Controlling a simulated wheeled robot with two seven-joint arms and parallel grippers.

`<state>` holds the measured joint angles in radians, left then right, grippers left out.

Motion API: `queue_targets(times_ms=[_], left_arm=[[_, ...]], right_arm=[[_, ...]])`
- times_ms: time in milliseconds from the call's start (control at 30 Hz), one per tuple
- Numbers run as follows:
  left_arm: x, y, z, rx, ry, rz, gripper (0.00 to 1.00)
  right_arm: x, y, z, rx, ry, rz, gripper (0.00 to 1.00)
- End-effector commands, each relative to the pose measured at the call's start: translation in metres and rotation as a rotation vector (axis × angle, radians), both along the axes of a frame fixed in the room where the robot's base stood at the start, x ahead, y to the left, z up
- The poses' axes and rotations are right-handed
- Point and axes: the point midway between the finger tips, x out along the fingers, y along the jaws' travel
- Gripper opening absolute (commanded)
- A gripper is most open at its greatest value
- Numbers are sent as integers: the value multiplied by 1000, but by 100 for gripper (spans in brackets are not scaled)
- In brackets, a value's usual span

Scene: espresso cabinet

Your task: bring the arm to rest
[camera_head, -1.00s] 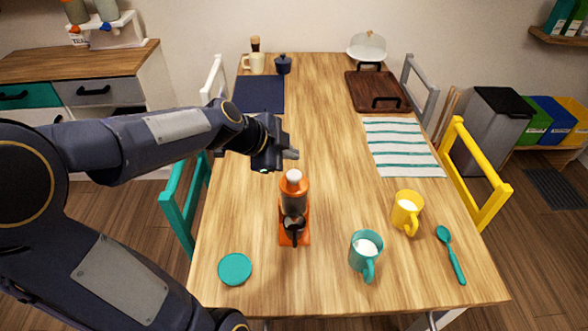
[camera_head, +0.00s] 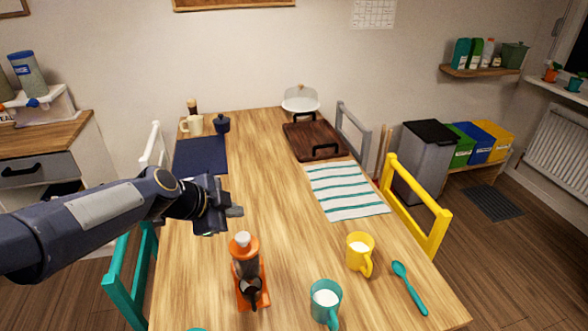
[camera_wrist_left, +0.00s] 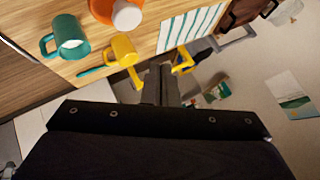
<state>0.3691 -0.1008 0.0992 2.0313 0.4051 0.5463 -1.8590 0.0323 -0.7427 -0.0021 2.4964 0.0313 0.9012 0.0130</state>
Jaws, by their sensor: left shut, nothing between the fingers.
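My left gripper (camera_head: 232,211) is shut and empty. It hangs over the left part of the table, just behind and above the orange espresso maker (camera_head: 249,275). Its shut fingers also show in the left wrist view (camera_wrist_left: 160,85). The espresso maker stands upright on the table, with a white knob on top and a dark handle toward me. It is apart from the gripper in the head view. My right gripper is not in view.
A teal mug (camera_head: 325,303) and a yellow mug (camera_head: 359,253) with white contents stand right of the espresso maker. A teal spoon (camera_head: 410,288) lies at the right. A striped cloth (camera_head: 345,190), dark tray (camera_head: 314,141) and navy mat (camera_head: 200,156) lie farther back. Chairs flank the table.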

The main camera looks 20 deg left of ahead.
Motion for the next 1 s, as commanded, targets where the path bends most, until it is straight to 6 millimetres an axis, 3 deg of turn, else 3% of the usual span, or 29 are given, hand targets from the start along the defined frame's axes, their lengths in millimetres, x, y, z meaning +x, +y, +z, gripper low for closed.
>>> queue_targets(times_ms=[167, 267, 500, 700, 833, 1000], left_arm=[[-10, -6, 3, -40, 23, 32, 0], [-34, -20, 7, -133, 84, 116, 0], [-126, -59, -1, -468, 342, 491, 0], [-185, -74, -22, -675, 515, 811, 0], [-205, -78, -33, -746, 573, 938, 0], [-212, -79, -37, -773, 595, 993, 0]], right_arm=[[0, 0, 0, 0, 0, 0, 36], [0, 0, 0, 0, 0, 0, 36], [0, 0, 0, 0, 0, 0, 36], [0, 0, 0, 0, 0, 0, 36], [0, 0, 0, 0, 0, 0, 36], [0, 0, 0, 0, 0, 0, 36]])
